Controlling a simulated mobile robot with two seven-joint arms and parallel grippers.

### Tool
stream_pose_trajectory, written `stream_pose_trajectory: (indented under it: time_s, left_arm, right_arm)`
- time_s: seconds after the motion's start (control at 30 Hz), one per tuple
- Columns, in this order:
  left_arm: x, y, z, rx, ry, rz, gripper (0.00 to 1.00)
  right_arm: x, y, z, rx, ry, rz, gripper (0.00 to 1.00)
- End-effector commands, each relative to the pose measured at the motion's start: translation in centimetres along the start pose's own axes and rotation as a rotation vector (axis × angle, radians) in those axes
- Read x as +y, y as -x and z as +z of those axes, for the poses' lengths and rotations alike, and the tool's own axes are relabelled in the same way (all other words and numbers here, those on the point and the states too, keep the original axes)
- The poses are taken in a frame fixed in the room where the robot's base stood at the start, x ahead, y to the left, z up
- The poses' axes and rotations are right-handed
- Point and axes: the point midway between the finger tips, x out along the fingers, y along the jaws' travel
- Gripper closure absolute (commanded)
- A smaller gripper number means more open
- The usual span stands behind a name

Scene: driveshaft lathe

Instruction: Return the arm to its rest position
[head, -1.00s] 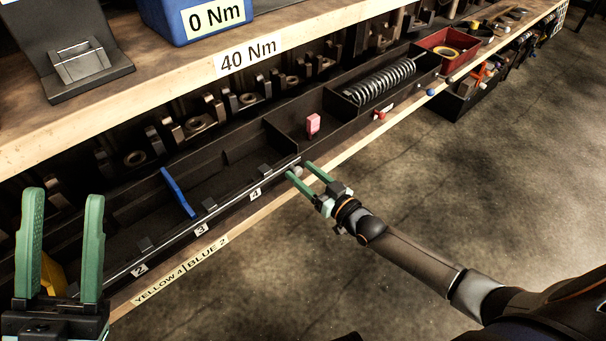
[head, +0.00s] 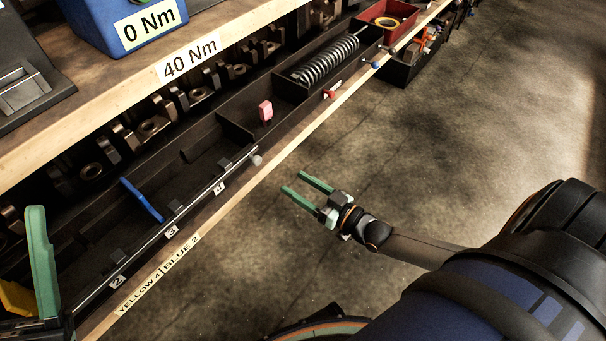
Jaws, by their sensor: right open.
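My right gripper (head: 307,190) has green fingers that are spread apart with nothing between them. It hangs over the bare floor, to the right of the bench's front edge and clear of it. My right arm (head: 420,250) reaches it from the lower right. Of my left gripper, one green finger (head: 42,262) shows upright at the lower left edge; the other finger is out of the picture. A metal rod (head: 200,200) with a round end lies along the front of the dark tray, on numbered supports.
The dark tray (head: 225,128) holds a blue piece (head: 142,199), a pink piece (head: 265,111) and a coil spring (head: 325,60). A red bin (head: 388,17) stands farther back. A wooden shelf (head: 125,92) carries a blue box (head: 120,22). The floor (head: 430,140) at right is open.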

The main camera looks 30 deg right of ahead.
Motion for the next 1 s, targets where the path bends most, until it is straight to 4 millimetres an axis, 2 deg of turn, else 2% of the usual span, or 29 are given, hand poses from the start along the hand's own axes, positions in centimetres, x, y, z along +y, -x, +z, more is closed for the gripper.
stream_pose_trajectory:
  time_s: [0.2, 0.67, 0.73, 0.87, 0.97, 1.0]
  left_arm:
    - [-0.2, -0.1, -0.1, -0.002, 0.0, -0.009, 0.5]
    - [-0.2, -0.2, -0.1, 0.002, -0.006, -0.003, 0.5]
    - [-0.2, -0.2, -0.1, 0.004, -0.008, 0.001, 0.5]
    - [-0.2, -0.2, -0.1, 0.003, -0.006, -0.001, 0.5]
    - [-0.2, -0.2, -0.1, 0.003, -0.005, -0.002, 0.5]
    - [-0.2, -0.2, -0.1, 0.003, -0.005, -0.002, 0.5]
  right_arm:
    - [0.0, 1.0, -0.1, 0.001, 0.0, 0.0, 0.35]
    - [0.0, 0.9, -0.1, 0.002, 0.0, -0.001, 0.35]
    - [-0.5, 0.8, -0.4, 0.011, 0.002, -0.009, 0.35]
    - [-4.0, 0.2, -3.3, 0.084, 0.025, -0.062, 0.35]
    - [-8.4, -0.2, -8.0, 0.2, 0.078, -0.125, 0.35]
    - [-10.2, -0.1, -10.4, 0.256, 0.107, -0.147, 0.35]
